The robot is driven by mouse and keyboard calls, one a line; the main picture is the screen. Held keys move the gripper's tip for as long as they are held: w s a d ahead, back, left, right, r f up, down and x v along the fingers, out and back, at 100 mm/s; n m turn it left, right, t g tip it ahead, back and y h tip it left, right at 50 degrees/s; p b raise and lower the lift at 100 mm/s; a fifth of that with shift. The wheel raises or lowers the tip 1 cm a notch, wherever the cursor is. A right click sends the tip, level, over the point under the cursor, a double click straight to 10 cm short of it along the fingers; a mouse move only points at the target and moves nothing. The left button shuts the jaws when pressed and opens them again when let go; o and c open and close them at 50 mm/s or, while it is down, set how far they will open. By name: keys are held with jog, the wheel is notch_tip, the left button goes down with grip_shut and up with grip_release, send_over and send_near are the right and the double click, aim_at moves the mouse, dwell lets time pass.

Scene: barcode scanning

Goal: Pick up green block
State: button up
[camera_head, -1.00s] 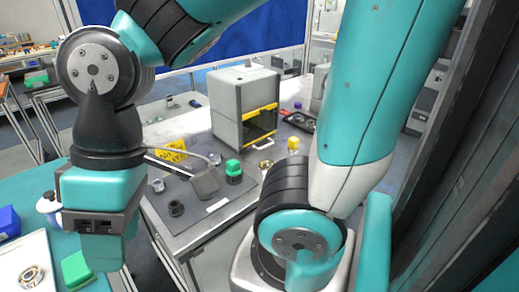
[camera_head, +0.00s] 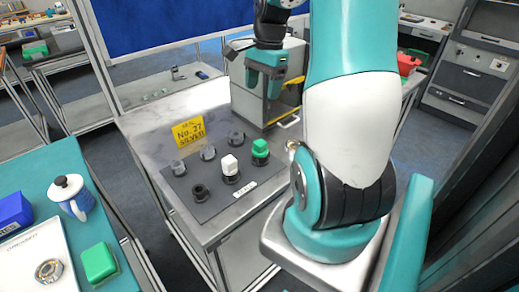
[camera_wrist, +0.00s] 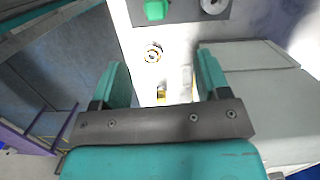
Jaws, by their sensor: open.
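One green block (camera_head: 99,263) sits at the lower left in the head view, by a white tray. Another green block (camera_head: 260,148) stands on a dark base on the grey mat (camera_head: 215,205); what seems to be this one shows at the top of the wrist view (camera_wrist: 156,10). My gripper (camera_head: 266,86) is raised at the back, in front of the grey box, beyond the mat. In the wrist view its two teal fingers (camera_wrist: 162,82) are wide apart with nothing held between them.
Beside the green piece on the mat are a white block (camera_head: 229,165) and several dark round holders. A yellow sign (camera_head: 188,131) stands behind. The grey box (camera_head: 245,103) is close to my gripper. A metal ring (camera_wrist: 153,52) lies on the table.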

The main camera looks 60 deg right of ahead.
jog(key=d+f+m, duration=0.1)
jog(key=f, duration=0.1)
jog(key=p, duration=0.2)
send_near(260, 142)
jog(key=f, duration=0.5)
jog(key=shift+w+a+f, duration=0.1)
jog(key=shift+w+a, duration=0.05)
jog(key=shift+w, duration=0.1)
jog(key=shift+s+a+f+p, duration=0.1)
jog(key=shift+a+f+p, duration=0.15)
jog(key=shift+f, duration=0.65)
jog(key=shift+w+a+f+p, duration=0.15)
jog(key=shift+f+p, duration=0.1)
jog(key=shift+f, duration=0.6)
jog(key=shift+s+a+f+p, duration=0.15)
jog(key=shift+a+f+p, duration=0.1)
jog(key=shift+f, duration=0.65)
jog(key=c, duration=0.8)
